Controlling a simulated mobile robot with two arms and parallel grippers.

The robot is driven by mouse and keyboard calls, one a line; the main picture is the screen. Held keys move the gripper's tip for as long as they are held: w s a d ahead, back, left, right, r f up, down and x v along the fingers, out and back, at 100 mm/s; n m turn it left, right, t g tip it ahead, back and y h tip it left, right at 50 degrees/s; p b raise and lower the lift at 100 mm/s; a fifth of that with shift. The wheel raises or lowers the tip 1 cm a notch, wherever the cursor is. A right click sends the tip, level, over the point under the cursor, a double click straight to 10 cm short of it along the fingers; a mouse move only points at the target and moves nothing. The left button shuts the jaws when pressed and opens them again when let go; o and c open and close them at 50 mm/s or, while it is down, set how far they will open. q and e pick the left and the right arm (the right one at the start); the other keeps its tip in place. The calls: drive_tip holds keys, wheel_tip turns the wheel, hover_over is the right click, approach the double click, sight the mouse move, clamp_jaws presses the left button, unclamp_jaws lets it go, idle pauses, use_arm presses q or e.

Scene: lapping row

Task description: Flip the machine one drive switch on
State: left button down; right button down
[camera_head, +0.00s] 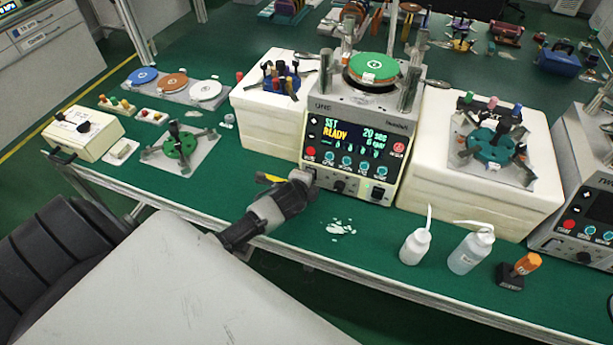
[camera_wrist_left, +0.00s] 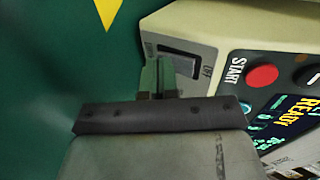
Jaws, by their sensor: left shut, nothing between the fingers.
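A lapping machine (camera_head: 357,105) stands at the middle of the green bench, its display reading "SET READY 20 sec". A dark rocker switch (camera_wrist_left: 180,60) shows on its pale panel in the left wrist view, with partly legible lettering beside it. The switch position cannot be told, and in the head view my gripper hides that area. My left gripper (camera_head: 303,180) is shut and empty at the machine's lower left front corner. In the left wrist view its fingertips (camera_wrist_left: 158,74) are at the switch's lower left edge; whether they touch it cannot be told. My right gripper is not in view.
A red START button (camera_wrist_left: 262,76) is close to the right of the switch. A second machine (camera_head: 585,195) stands at the far right. White bottles (camera_head: 415,246) and an orange-handled tool (camera_head: 523,265) stand at the front. White fragments (camera_head: 340,229) lie on the bench right of my arm.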

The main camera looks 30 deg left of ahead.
use_arm(q)
drive_tip(key=shift+f+b, duration=0.25)
drive_tip(key=shift+b, duration=0.15)
drive_tip(key=shift+w+r, duration=0.1)
drive_tip(key=shift+r, duration=0.1)
drive_tip(key=shift+a, duration=0.1)
drive_tip(key=shift+r, duration=0.1)
drive_tip(key=shift+r+p, duration=0.8)
drive_tip(key=shift+p, duration=0.3)
drive_tip(key=shift+f, duration=0.1)
